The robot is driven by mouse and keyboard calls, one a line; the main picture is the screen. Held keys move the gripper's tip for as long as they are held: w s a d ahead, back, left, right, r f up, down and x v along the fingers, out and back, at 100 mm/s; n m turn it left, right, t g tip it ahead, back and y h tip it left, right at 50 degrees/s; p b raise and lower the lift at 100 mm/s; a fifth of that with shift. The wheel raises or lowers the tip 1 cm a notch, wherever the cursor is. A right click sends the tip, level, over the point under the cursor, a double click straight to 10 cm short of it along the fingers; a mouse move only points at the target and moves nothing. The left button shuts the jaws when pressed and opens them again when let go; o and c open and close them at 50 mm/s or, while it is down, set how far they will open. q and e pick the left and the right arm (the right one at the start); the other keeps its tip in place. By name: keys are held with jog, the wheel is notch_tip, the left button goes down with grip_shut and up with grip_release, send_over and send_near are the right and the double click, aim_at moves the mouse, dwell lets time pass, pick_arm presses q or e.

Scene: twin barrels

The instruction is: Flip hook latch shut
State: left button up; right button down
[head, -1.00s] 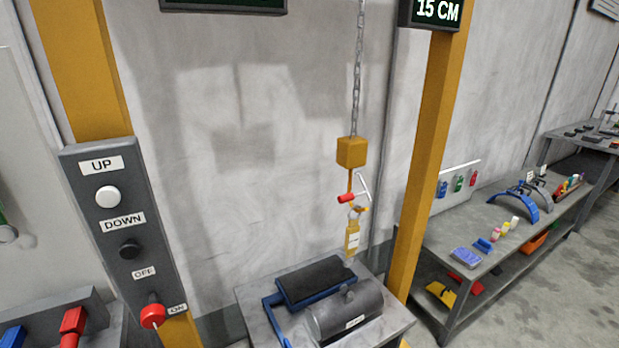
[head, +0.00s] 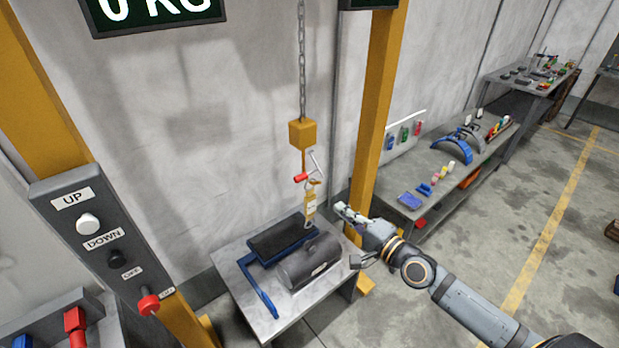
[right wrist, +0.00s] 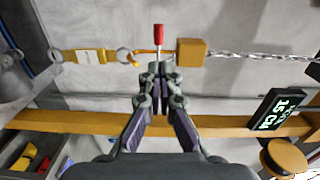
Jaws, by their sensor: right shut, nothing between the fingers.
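The yellow hook block (head: 302,134) hangs on a chain, with the hook below it. The latch has a red grip (head: 300,178) and a thin pale bar (head: 315,162); the grip sticks out to the left of the hook. A yellow tagged link (head: 310,206) hangs from the hook. My right gripper (head: 343,209) is right of the hook, shut and empty. In the right wrist view its fingertips (right wrist: 158,71) point towards the red grip (right wrist: 158,34) and overlap the latch's lower end; I cannot tell if they touch. My left gripper is not in view.
A yellow post (head: 378,100) stands behind my right gripper. A control box (head: 105,240) is at left, a cluttered bench (head: 425,190) at right.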

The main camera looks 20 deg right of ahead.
jog(key=p+x, duration=0.2)
jog(key=x, duration=1.2)
jog(key=shift+f, duration=0.15)
jog(key=shift+f, duration=0.1)
jog(key=f+t+b, duration=0.1)
jog(key=b, duration=0.6)
jog(key=w+t+y+b, duration=0.1)
jog(key=b, duration=0.7)
jog(key=shift+w+a+f+t, duration=0.1)
jog(key=shift+a+f+t, duration=0.05)
jog(key=shift+f+t, duration=0.2)
